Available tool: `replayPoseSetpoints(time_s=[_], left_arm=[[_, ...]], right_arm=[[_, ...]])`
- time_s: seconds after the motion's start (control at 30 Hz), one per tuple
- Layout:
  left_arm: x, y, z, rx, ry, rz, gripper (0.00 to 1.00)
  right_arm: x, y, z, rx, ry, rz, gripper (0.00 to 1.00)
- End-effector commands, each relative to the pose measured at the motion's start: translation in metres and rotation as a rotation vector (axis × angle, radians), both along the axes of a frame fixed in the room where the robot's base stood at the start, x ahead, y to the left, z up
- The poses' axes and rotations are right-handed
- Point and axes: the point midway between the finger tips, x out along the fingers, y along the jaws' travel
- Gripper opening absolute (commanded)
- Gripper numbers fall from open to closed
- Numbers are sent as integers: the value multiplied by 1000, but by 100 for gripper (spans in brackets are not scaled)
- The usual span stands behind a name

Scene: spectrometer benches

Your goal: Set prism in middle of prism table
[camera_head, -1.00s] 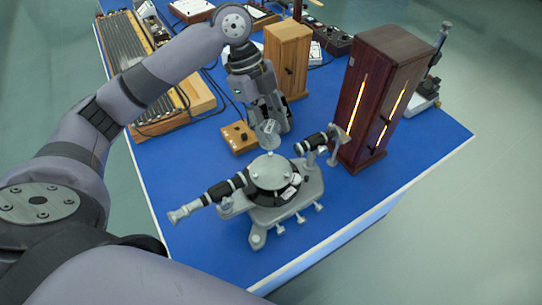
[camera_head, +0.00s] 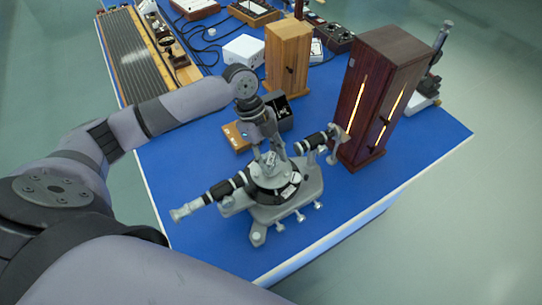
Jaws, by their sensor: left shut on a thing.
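The spectrometer stands near the front of the blue bench, with its round grey prism table (camera_head: 275,180) on top. My left gripper (camera_head: 268,154) is over the prism table, pointing down, and is shut on the small clear prism (camera_head: 270,160). The prism is low over the table top, near its middle. I cannot tell whether it touches the table. The fingers hide part of the prism and of the table's far side. My right gripper is not in view.
The spectrometer's telescope (camera_head: 222,191) points left and its collimator (camera_head: 317,141) points to the dark wooden lamp housing (camera_head: 375,95) with glowing slits. A small wooden box (camera_head: 236,137) is behind. A light wooden cabinet (camera_head: 288,58) stands farther back. The bench's front right is clear.

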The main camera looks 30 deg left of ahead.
Motion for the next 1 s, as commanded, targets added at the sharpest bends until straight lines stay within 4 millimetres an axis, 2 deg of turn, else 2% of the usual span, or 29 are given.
replayPoseSetpoints(time_s=[0.1,0.13,0.4,0.77,0.87,1.0], left_arm=[[0,0,-2,0,0,0,8],[0,0,-2,0,0,0,39],[0,0,-1,0,0,0,57],[0,0,2,0,-1,0,58],[2,5,10,0,-4,1,58],[5,15,33,1,-7,0,58]], right_arm=[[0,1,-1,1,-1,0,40],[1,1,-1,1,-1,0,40],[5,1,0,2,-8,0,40],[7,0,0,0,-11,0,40],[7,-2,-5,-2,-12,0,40],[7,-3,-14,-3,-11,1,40]])
